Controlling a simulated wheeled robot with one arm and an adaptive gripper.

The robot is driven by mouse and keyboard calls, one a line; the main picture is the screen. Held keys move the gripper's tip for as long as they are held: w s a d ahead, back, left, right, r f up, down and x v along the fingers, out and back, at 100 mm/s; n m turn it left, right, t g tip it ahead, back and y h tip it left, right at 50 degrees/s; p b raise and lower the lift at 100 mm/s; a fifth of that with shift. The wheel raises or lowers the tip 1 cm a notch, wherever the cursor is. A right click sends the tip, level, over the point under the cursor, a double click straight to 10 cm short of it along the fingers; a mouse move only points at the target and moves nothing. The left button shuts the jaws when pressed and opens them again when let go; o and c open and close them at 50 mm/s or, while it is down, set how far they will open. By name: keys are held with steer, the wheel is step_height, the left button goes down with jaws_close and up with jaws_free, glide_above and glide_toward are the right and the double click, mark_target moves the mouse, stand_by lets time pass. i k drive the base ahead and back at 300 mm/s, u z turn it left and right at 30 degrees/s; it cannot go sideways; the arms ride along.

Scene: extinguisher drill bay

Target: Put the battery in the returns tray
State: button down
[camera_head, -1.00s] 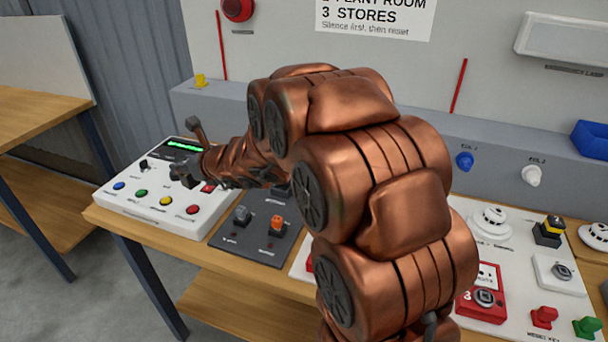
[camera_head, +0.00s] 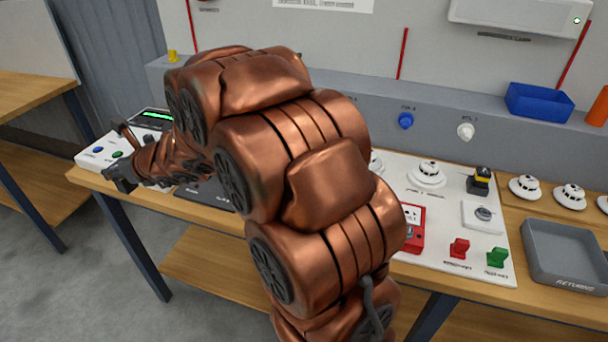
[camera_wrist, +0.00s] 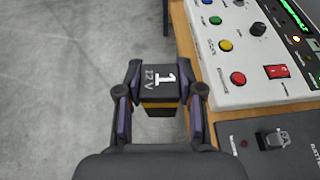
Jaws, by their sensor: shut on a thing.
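The battery (camera_wrist: 157,82) is a dark block marked "1" and "12V" with a yellow band. My gripper (camera_wrist: 157,105) is shut on it, with a finger at each side, in the wrist view. It appears over the floor beside the table's front edge, left of the white button panel. In the head view my gripper (camera_head: 118,178) is at the far left; the battery is hard to make out there. The returns tray (camera_head: 565,281) is grey, shallow and labelled "RETURNS", on the table at the far right. It looks empty.
The white button panel (camera_wrist: 215,92) and a dark switch plate (camera_wrist: 245,163) lie near my gripper. A white board (camera_head: 500,266) carries detectors, a red box, red and green keys, and a black-yellow block (camera_head: 480,181). A blue bin (camera_head: 540,101) sits on the ledge behind.

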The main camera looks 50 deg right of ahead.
mark_target(560, 258)
steer(key=u, duration=1)
steer(key=i, duration=0.6)
steer(key=z, duration=4.4)
steer(key=i, duration=0.5)
steer(key=u, duration=0.1)
